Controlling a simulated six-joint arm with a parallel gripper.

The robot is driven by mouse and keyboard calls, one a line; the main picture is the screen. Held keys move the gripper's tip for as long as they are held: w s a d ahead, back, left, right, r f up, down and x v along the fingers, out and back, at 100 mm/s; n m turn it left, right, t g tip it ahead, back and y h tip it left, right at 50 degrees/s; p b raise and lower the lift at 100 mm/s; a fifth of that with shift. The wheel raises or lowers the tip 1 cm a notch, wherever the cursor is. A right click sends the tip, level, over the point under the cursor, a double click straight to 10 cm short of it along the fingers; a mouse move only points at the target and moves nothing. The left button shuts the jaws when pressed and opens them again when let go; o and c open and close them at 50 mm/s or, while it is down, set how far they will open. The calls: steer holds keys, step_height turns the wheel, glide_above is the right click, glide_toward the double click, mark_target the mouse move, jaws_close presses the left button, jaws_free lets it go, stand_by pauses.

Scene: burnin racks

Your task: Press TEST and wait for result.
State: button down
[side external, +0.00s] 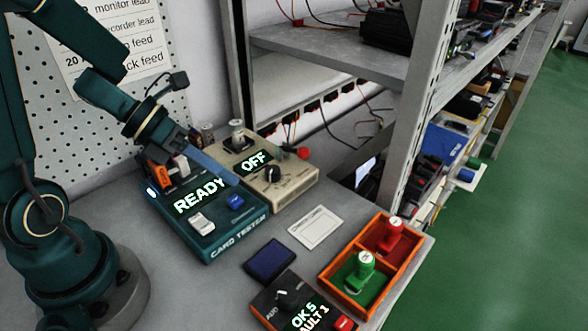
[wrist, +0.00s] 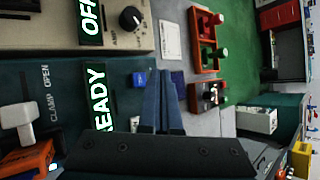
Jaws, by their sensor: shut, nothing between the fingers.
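The teal card tester (side external: 225,239) stands on the bench, its display (side external: 200,195) lit with READY. A blue button (side external: 235,202) and a white switch-like part (side external: 201,223) sit on its top; no TEST label is legible on either. At its back left is an orange clamp (side external: 158,178) with a white handle (side external: 182,165); in the wrist view the handle (wrist: 17,118) is beside the words CLAMP OPEN. My gripper (side external: 233,180) is shut and empty above the tester, near the blue button. In the wrist view the blue button (wrist: 139,79) shows just left of my fingertips (wrist: 160,73), apparently apart from them.
A beige unit (side external: 290,192) reading OFF stands close behind the tester. In front are a dark blue pad (side external: 270,261), a white card (side external: 315,227), a counter box (side external: 268,301) reading OK 5, FAULT 1, and an orange tray (side external: 331,275) with red (side external: 389,235) and green (side external: 361,270) stamps. Shelving rises behind.

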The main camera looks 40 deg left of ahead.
mark_target(252, 206)
steer(key=shift+f, duration=1.1)
steer(key=shift+f, duration=0.1)
stand_by(1.2)
steer(key=shift+f, duration=0.3)
steer(key=shift+f, duration=0.45)
stand_by(0.6)
steer(key=shift+r, duration=0.9)
steer(key=shift+r, duration=2.5)
